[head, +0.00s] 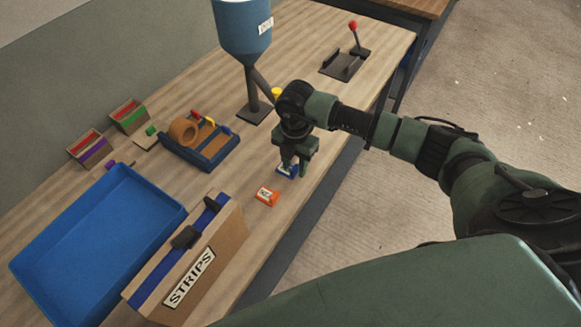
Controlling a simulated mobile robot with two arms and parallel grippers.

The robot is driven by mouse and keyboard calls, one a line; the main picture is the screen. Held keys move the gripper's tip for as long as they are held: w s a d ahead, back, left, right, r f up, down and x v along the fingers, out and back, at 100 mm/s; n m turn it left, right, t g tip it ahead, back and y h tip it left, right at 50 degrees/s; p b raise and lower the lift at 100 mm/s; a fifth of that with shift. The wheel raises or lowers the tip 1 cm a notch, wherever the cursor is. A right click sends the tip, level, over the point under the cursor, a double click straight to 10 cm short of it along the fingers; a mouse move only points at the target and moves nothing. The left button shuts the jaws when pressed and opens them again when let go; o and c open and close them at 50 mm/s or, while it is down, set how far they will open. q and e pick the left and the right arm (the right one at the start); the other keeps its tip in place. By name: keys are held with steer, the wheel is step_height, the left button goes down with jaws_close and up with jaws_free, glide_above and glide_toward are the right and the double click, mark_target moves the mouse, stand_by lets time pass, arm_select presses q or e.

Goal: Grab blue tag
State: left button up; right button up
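A small blue tag (287,170) with a white label lies on the wooden table, partly hidden under my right gripper. My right gripper (294,168) points down over it with its two fingers apart. The fingertips are close to the tag, but I cannot tell whether they touch it. An orange tag (267,196) with a white label lies just nearer to me. My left gripper is not in view.
A box marked STRIPS (205,268) and an empty blue tray (95,240) stand at the lower left. A blue caddy (215,156) holds a tape roll. A blue hopper (243,35) stands behind my gripper. A red-knobbed lever device (345,65) is farther back.

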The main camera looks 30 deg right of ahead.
steer(key=c, duration=0.7)
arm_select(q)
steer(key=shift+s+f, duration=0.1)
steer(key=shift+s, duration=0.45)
arm_select(e)
jaws_close()
